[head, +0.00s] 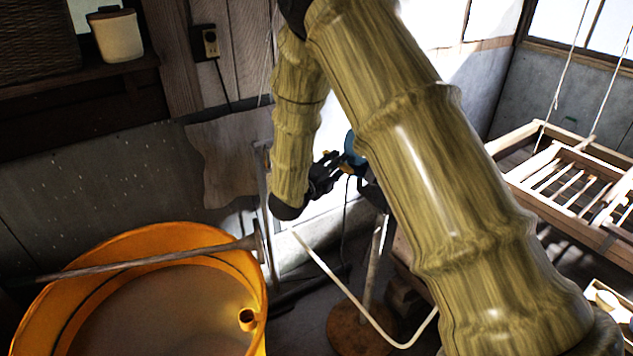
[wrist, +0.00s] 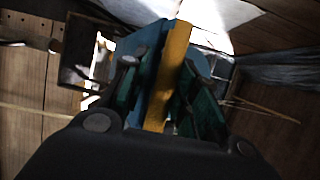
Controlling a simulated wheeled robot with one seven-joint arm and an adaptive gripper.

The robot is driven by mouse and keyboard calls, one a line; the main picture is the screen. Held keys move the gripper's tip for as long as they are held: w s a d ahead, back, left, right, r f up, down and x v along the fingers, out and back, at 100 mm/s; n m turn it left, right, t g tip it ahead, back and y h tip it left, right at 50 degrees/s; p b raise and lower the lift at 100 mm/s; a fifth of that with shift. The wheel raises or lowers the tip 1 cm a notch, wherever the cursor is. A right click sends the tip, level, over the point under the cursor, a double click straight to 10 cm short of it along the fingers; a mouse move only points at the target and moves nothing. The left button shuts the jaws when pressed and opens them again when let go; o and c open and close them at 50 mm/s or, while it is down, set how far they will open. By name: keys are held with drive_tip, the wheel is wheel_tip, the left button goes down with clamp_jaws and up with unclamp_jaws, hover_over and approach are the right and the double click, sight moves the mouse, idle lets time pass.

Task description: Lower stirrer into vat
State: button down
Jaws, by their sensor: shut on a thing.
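The orange vat (head: 170,236) stands at the lower left in the head view, with pale content inside. A long wooden pole, seemingly the stirrer (head: 150,263), lies across above its rim, with a wider end piece at the right, just past the rim. My gripper (head: 345,166) is to the right of and beyond the vat. In the wrist view my gripper (wrist: 170,92) is shut on a yellow bar (wrist: 176,60). A blue piece (wrist: 138,45) shows beside the bar; it also shows in the head view (head: 354,149). My arm hides part of this area.
A stand with a round wooden base (head: 358,335) is on the floor right of the vat. A slatted wooden frame (head: 570,180) hangs on cords at the right. A shelf at the upper left holds a cream pot (head: 117,37). A wall socket (head: 209,42) has a cable.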

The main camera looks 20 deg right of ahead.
drive_tip(key=shift+g+y, duration=0.4)
drive_tip(key=shift+y, duration=0.1)
drive_tip(key=d+r, duration=0.1)
drive_tip(key=r, duration=0.1)
drive_tip(key=d+r+b, duration=0.1)
drive_tip(key=r, duration=0.1)
drive_tip(key=d+r+b, duration=0.1)
drive_tip(key=d+r, duration=0.1)
drive_tip(key=shift+w+r, duration=0.1)
drive_tip(key=shift+w, duration=0.3)
drive_tip(key=shift+w+d+r, duration=0.15)
drive_tip(key=shift+d+r, duration=0.05)
drive_tip(key=shift+r, duration=0.4)
drive_tip(key=shift+w+d+r, duration=0.15)
drive_tip(key=shift+r, duration=0.4)
drive_tip(key=c, duration=1.2)
unclamp_jaws()
drive_tip(key=shift+s, duration=0.1)
drive_tip(key=shift+d+f, duration=0.15)
drive_tip(key=shift+c, duration=0.6)
